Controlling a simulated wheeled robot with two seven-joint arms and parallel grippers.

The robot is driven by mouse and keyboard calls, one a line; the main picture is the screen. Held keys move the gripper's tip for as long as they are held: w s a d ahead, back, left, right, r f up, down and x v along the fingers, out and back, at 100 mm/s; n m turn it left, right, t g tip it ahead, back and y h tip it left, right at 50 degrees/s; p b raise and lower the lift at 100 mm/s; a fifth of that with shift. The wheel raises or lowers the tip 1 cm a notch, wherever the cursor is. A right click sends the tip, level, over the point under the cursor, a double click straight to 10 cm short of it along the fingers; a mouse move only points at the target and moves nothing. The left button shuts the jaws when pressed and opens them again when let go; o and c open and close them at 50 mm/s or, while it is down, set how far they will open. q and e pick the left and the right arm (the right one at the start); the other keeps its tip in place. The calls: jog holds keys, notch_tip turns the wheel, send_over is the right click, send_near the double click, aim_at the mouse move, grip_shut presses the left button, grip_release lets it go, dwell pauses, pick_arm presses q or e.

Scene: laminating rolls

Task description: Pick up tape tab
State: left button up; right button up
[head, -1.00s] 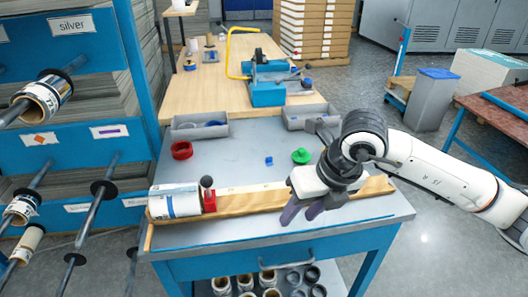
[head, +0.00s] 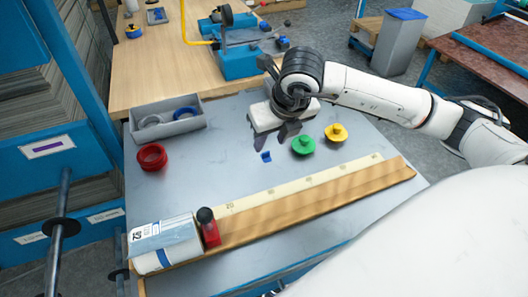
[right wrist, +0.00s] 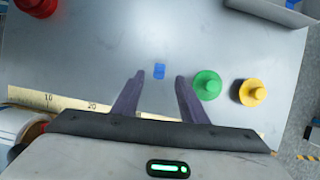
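The tape tab is a small blue piece (head: 265,156) lying on the grey table top (head: 220,170). It also shows in the right wrist view (right wrist: 159,71), just beyond the fingertips and between their lines. My right gripper (head: 268,142) is over the table close to the tab, pointing down, with its fingers apart and nothing between them. In the right wrist view the open fingers (right wrist: 157,77) show clearly. My left gripper is not in view.
A green knobbed piece (head: 303,146) and a yellow one (head: 336,133) stand right of the tab. A wooden ruler board (head: 320,203) with a roll (head: 165,245) and red stop (head: 209,230) lies in front.

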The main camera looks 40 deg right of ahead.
aim_at(266, 154)
jog(key=x, duration=0.6)
jog(key=shift+s+f+p, duration=0.1)
jog(key=shift+s+p, duration=0.15)
jog(key=shift+p, duration=0.15)
grip_shut()
